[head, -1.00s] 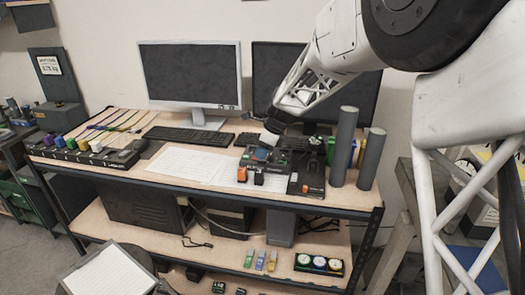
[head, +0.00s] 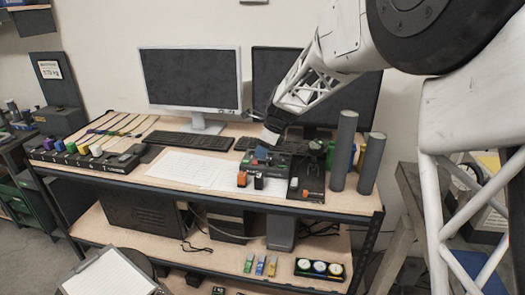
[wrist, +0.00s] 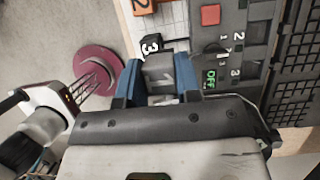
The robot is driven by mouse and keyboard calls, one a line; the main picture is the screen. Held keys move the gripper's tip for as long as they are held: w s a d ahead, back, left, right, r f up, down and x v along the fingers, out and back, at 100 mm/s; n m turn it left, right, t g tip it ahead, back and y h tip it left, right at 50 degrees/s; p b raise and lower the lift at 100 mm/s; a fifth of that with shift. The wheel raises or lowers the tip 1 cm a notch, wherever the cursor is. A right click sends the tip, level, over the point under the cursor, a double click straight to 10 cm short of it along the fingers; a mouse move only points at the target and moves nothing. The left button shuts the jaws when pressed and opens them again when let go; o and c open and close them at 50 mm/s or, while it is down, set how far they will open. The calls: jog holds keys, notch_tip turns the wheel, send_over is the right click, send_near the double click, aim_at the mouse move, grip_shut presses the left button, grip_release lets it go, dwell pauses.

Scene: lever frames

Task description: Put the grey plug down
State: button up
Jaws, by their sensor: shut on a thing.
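My gripper (wrist: 158,80) has two blue fingers, shut on a grey plug (wrist: 160,73) marked 1 in the wrist view. In the head view my gripper (head: 262,153) is over the bench beside the dark control panel (head: 285,166); the grey plug cannot be made out there. A black plug (wrist: 150,45) marked 3 shows just beyond the fingers, and an orange plug (wrist: 143,6) marked 2 further on. In the head view the orange plug (head: 242,179) and black plug (head: 259,181) stand at the bench front. Whether the grey plug touches anything beneath is hidden.
The panel in the wrist view has a red button (wrist: 210,14) and a green OFF mark (wrist: 209,77). Keyboards (head: 188,140) and monitors (head: 190,80) stand behind. Grey cylinders (head: 343,150) stand to the right. White sheets (head: 190,168) lie flat to the left.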

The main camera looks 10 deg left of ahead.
jog(key=s+d+f, duration=0.2)
jog(key=s+d, duration=0.3)
jog(key=s, duration=0.3)
jog(key=s+d+f, duration=0.2)
jog(key=s+d, duration=0.4)
jog(key=s, duration=0.3)
jog(key=shift+d+f, duration=0.2)
jog(key=shift+f, duration=0.05)
jog(key=w+a, duration=0.2)
jog(key=w, duration=0.3)
jog(key=w+a+f, duration=0.1)
jog(key=w+a, duration=0.1)
jog(key=w, duration=0.3)
jog(key=w+a, duration=0.2)
jog(key=w, duration=0.3)
jog(key=shift+f, duration=0.25)
jog(key=shift+f, duration=0.15)
jog(key=shift+f, duration=1.6)
jog(key=shift+f, duration=0.15)
